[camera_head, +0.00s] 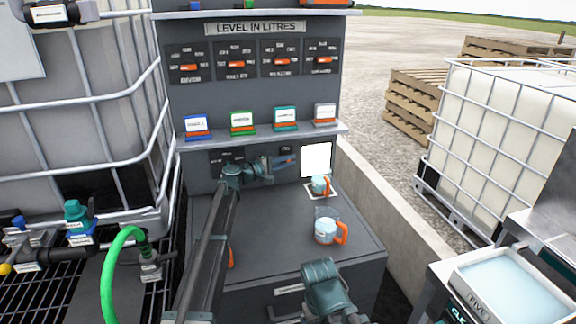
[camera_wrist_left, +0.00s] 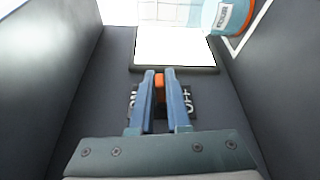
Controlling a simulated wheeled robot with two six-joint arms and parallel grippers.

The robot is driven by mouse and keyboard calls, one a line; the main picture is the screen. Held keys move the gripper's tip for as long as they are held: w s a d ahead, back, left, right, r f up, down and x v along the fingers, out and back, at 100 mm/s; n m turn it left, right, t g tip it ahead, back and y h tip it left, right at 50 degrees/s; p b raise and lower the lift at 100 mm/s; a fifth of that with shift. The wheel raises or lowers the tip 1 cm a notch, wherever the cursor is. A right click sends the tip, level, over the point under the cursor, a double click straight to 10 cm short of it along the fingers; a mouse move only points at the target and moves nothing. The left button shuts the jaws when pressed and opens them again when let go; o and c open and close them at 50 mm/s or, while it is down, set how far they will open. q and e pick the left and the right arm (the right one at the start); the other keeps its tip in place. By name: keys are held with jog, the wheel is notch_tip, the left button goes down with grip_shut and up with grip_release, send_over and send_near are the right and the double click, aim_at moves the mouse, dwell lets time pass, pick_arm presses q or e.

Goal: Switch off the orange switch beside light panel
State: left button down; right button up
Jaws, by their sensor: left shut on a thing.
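The orange switch (camera_wrist_left: 159,86) is on a dark plate on the upright back panel, just left of the lit white light panel (camera_head: 317,160), which also shows in the left wrist view (camera_wrist_left: 175,48). The plate (camera_wrist_left: 191,102) reads OFF on the right and ON on the left, partly covered by a finger. My left gripper (camera_head: 284,162) is at the switch, its blue fingers (camera_wrist_left: 160,94) closed on either side of the orange lever. I cannot tell which way the lever leans. My right arm shows at the bottom of the head view, but its gripper is not visible.
A clear jug with an orange handle (camera_head: 326,231) stands on the grey worktop (camera_head: 270,235). A smaller jug (camera_head: 320,185) stands on a white-edged square below the light panel. A shelf with labelled coloured card holders (camera_head: 243,123) runs above my left gripper.

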pick_arm(q)
jog(key=shift+f+m, duration=0.2)
jog(key=shift+m, duration=0.4)
jog(key=c, duration=0.9)
grip_release()
jog(key=v, duration=1.4)
jog(key=shift+f, duration=0.2)
